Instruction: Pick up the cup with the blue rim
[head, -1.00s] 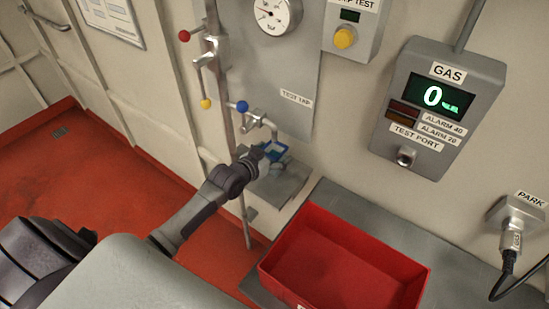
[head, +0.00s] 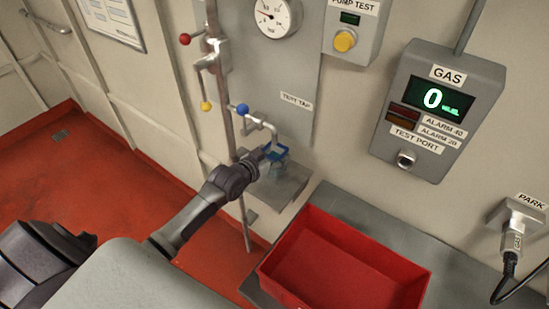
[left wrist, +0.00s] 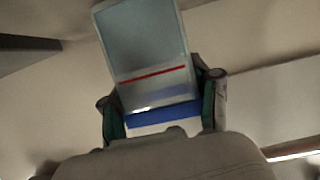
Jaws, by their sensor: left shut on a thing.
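The cup with the blue rim (head: 278,152) is small and clear, under the test tap's spout and over a small grey shelf (head: 290,187). I cannot tell whether it touches the shelf. My left gripper (head: 267,153) is shut on the cup from the left. In the left wrist view the cup (left wrist: 148,55) stands between the two fingers (left wrist: 162,112), slightly tilted in the picture, with a red line and a blue band. The fingers hide part of its sides. My right gripper is not in view.
The tap spout (head: 268,127) with a blue knob (head: 242,108) is close above the cup. A vertical pipe (head: 226,90) stands left of it. An empty red tray (head: 340,268) lies on the grey bench to the right. A gas panel (head: 437,110) hangs on the wall.

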